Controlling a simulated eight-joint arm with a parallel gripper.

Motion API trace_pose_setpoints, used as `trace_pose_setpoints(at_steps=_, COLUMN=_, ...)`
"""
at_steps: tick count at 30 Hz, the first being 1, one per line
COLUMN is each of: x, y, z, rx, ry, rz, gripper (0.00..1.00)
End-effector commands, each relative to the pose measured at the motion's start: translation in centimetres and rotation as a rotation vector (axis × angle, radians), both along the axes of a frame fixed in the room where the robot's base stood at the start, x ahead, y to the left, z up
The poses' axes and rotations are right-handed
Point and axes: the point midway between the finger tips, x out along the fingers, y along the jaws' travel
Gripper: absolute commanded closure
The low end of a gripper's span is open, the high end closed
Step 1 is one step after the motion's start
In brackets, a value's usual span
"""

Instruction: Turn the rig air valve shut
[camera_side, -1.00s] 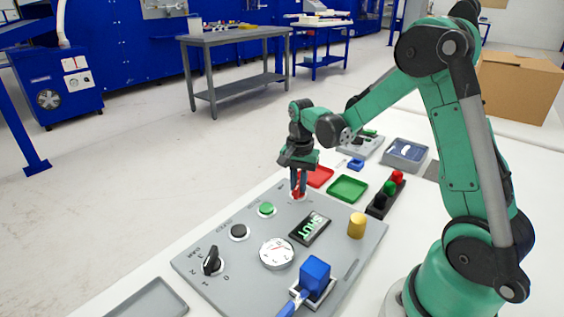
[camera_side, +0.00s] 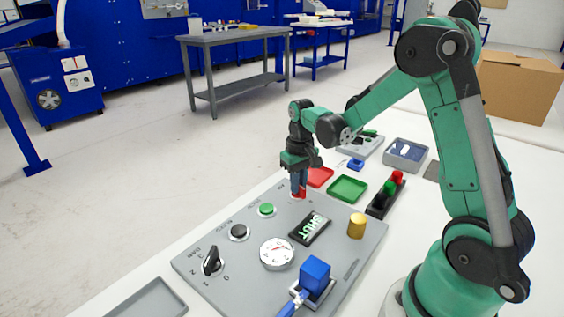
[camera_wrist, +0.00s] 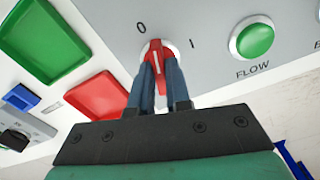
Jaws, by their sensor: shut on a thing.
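The rig air valve is a red knob (camera_wrist: 157,55) with a white line, set on the grey panel (camera_side: 205,262). The marks 0 (camera_wrist: 141,27) and I (camera_wrist: 191,43) stand beyond it. In the wrist view the knob's tip points up, nearer to 0 than to I. My gripper (camera_wrist: 162,72) is shut on the red knob, with its blue fingers on either side. In the side view the knob (camera_side: 299,193) shows below my gripper (camera_side: 299,185), partly hidden. A dark display (camera_side: 310,229) on the panel shows green letters that look like SHUT.

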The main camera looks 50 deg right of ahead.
Motion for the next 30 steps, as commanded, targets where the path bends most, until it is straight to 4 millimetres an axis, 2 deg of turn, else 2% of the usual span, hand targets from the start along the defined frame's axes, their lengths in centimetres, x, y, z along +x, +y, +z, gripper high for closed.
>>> trace_pose_setpoints(at_steps=13, x=0.01, y=-0.01, z=0.04, rx=0.000, ry=0.000, rz=0.265, gripper=1.00)
trace_pose_setpoints(at_steps=30, x=0.02, y=-0.02, z=0.04, rx=-0.001, ry=0.000, rz=0.320, gripper=1.00)
